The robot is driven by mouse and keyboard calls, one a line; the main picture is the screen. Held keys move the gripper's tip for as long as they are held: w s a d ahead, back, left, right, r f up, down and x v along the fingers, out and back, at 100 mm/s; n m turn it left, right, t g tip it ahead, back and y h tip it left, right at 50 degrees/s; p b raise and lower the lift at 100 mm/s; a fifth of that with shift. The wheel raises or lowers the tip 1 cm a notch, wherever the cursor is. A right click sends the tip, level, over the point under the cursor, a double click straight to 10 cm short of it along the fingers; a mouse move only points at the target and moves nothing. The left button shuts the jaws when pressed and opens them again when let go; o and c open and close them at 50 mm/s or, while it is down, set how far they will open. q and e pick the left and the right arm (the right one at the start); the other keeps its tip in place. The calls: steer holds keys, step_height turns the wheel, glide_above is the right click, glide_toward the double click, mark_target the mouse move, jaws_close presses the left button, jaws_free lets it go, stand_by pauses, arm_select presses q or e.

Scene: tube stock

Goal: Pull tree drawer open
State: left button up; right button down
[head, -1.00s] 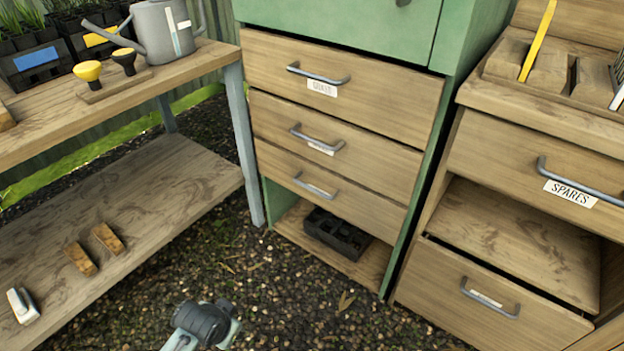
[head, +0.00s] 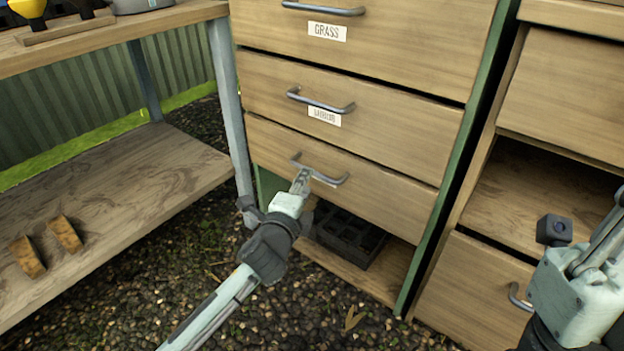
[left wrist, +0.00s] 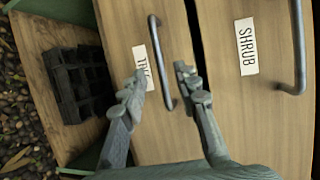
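The tree drawer (head: 390,200) is the lowest of the green cabinet's wooden drawers. Its front looks shut, about flush with those above. Its label (left wrist: 140,63) is partly covered by a finger in the left wrist view, with only "TR" readable. Its grey bar handle (head: 330,180) also shows in the left wrist view (left wrist: 155,40). My left gripper (head: 301,180) is at the handle's left part. In the left wrist view its fingers (left wrist: 160,78) are apart, one on each side of the bar; contact is not clear. My right gripper (head: 608,225) is at the right edge, away from this drawer.
The shrub drawer (head: 400,138) and grass drawer (head: 430,45) are above. A black cell tray (head: 350,238) sits on the open shelf below. A wooden bench (head: 110,190) stands left, another cabinet (head: 470,285) right. Gravel (head: 340,320) lies in front.

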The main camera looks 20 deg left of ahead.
arm_select(q)
steer(key=w, duration=0.3)
steer(key=w+f+b, duration=0.1)
steer(key=w, duration=0.2)
steer(key=shift+w+a+f, duration=0.15)
steer(key=shift+w+a, duration=0.05)
steer(key=shift+w, duration=0.05)
jaws_close()
